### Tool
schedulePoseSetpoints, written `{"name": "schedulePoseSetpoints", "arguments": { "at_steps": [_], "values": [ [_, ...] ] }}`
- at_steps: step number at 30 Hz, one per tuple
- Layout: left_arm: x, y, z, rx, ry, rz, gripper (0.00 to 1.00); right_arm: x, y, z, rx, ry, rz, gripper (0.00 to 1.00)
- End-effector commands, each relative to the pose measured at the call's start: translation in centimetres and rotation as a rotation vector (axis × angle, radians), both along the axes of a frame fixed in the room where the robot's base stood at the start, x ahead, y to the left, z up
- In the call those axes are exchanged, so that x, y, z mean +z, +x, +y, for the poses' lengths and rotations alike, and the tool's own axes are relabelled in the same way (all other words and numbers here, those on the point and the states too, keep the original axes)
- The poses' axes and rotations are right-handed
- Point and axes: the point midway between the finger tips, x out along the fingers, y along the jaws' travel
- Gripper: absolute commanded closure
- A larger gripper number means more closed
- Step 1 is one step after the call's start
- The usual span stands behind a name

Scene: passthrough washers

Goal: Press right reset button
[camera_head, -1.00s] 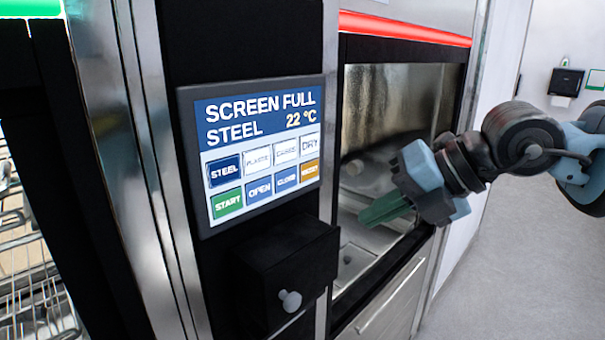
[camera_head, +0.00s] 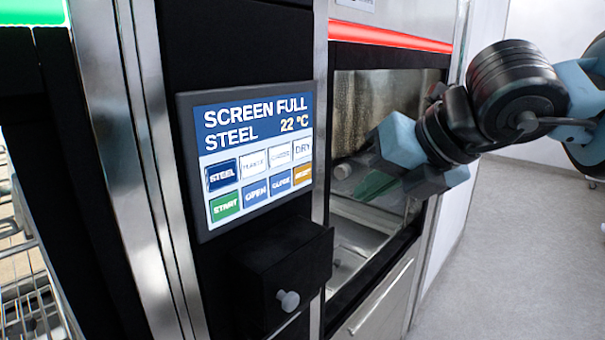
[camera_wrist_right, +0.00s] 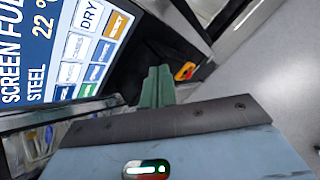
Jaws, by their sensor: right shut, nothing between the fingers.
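The control screen (camera_head: 255,150) is on a black column and reads "SCREEN FULL STEEL 22 °C". The orange button (camera_head: 302,174), its label too blurred to read surely, is at the right end of the lower row. It also shows in the right wrist view (camera_wrist_right: 117,24). My right gripper (camera_head: 372,186) is to the right of the screen, in front of the washer opening. Its green fingers (camera_wrist_right: 157,85) are shut and empty, apart from the button in the wrist view. My left gripper is in neither view.
A black box with a grey knob (camera_head: 287,300) juts out below the screen. The washer opening (camera_head: 350,230) lies right of the column. A wire rack (camera_head: 30,290) stands at lower left. Grey floor (camera_head: 500,240) is clear at the right.

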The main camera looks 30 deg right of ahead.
Motion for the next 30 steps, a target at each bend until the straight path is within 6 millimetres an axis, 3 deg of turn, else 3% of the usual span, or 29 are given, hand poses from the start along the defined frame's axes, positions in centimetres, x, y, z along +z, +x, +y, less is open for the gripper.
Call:
{"name": "schedulePoseSetpoints", "arguments": {
  "at_steps": [15,21,30],
  "values": [
    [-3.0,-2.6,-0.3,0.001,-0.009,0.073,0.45,-0.7,6.1,2.4,-0.001,0.0,0.011,1.0],
    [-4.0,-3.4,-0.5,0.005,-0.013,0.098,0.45,-0.5,7.1,2.9,0.001,0.0,0.006,1.0],
    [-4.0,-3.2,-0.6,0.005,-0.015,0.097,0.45,-0.1,7.3,3.1,0.002,0.001,0.002,1.0]
  ]
}}
